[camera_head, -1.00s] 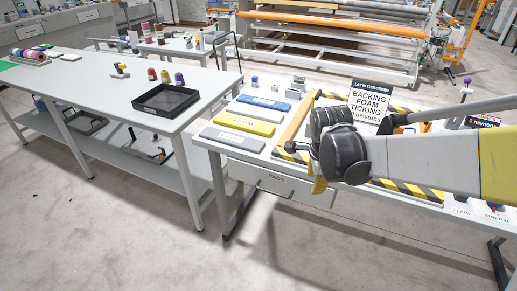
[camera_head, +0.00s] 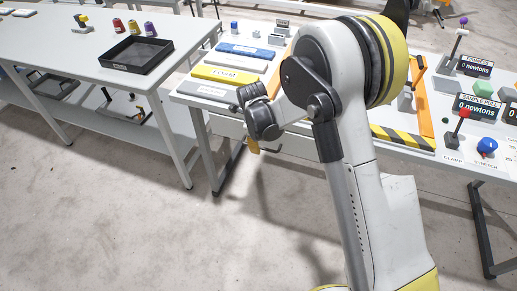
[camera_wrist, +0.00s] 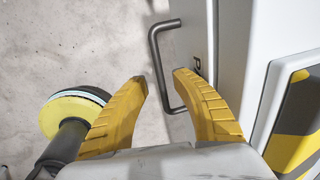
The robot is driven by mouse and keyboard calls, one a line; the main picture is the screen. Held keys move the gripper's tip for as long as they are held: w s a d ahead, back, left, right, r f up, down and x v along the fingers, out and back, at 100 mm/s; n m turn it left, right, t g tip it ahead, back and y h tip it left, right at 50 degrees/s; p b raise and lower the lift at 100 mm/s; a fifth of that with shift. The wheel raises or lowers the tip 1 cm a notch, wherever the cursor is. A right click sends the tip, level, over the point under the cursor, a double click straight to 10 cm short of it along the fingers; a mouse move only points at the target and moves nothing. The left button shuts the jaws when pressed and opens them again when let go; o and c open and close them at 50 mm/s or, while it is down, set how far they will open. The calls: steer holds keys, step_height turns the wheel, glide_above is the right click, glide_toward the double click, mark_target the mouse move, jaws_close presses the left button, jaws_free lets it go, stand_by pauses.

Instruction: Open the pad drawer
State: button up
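The pad drawer (camera_head: 295,145) is a pale front under the worktable's edge, mostly hidden behind my arm in the head view. In the wrist view its front (camera_wrist: 201,30) shows with part of a dark label. Its dark bar handle (camera_wrist: 157,62) stands out from that front. My gripper (camera_wrist: 160,77) is open, with one yellow finger on each side of the bar in the picture. Neither finger is clearly touching it, and I cannot tell how deep the bar sits between them. In the head view my gripper (camera_head: 254,147) is low at the table's front edge. The drawer appears shut.
The worktable carries a yellow foam pad (camera_head: 225,74), a blue pad (camera_head: 245,50) and a striped frame (camera_head: 403,138). A red-knobbed lever (camera_head: 457,128) stands at the right. A second table with a black tray (camera_head: 116,63) is at left. The floor in front is clear.

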steer(key=shift+w+d+f, duration=0.1)
steer(key=shift+w+f, duration=0.1)
steer(key=shift+f, duration=0.65)
jaws_close()
steer(key=shift+s, duration=0.1)
